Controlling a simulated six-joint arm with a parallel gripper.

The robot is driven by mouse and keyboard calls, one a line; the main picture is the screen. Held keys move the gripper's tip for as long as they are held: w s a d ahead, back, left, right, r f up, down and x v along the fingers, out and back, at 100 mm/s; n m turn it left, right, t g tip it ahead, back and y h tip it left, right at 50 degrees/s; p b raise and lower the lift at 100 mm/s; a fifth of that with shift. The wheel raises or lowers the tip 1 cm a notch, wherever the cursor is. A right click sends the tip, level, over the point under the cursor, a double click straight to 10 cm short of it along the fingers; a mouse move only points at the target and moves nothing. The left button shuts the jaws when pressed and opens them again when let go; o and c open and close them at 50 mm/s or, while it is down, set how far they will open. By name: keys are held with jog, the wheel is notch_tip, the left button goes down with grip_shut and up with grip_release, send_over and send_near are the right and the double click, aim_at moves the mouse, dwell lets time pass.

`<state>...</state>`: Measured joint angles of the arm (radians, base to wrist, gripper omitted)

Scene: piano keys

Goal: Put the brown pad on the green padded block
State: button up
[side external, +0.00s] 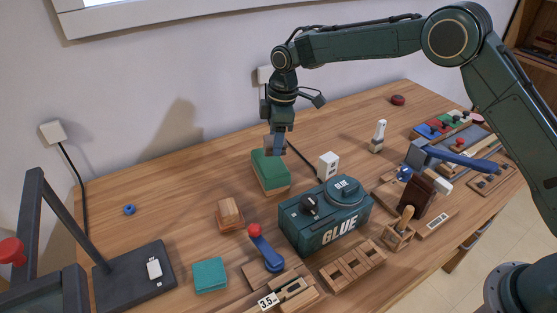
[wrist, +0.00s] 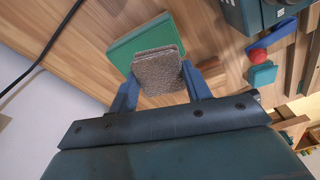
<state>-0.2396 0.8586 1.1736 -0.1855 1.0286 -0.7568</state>
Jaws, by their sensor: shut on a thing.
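The brown pad (wrist: 158,65) is a woven, grey-brown square held between the two blue fingers of my gripper (wrist: 159,82). In the side external view my gripper (side external: 275,146) points down, right over the green padded block (side external: 268,173). That block has a green top and a wooden lower part, and it stands towards the back of the table. In the wrist view the green padded block (wrist: 122,50) shows behind the pad, partly hidden by it. I cannot tell whether the pad touches the block's top.
A dark green GLUE box (side external: 325,215) stands to the right, with a white block (side external: 328,165) behind it. A small wooden block (side external: 229,213) and a flat teal pad (side external: 209,275) lie nearer the front. The table left of the green block is mostly clear.

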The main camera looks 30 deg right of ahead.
jog(key=shift+f, duration=2.65)
jog(key=shift+f, duration=0.1)
jog(key=o, duration=1)
jog(key=shift+c, duration=0.2)
jog(key=r, duration=0.4)
jog(key=d+r, duration=0.1)
jog(key=r, duration=0.7)
jog(key=shift+s+d, duration=0.15)
jog(key=shift+s, duration=0.1)
jog(key=shift+r, duration=0.1)
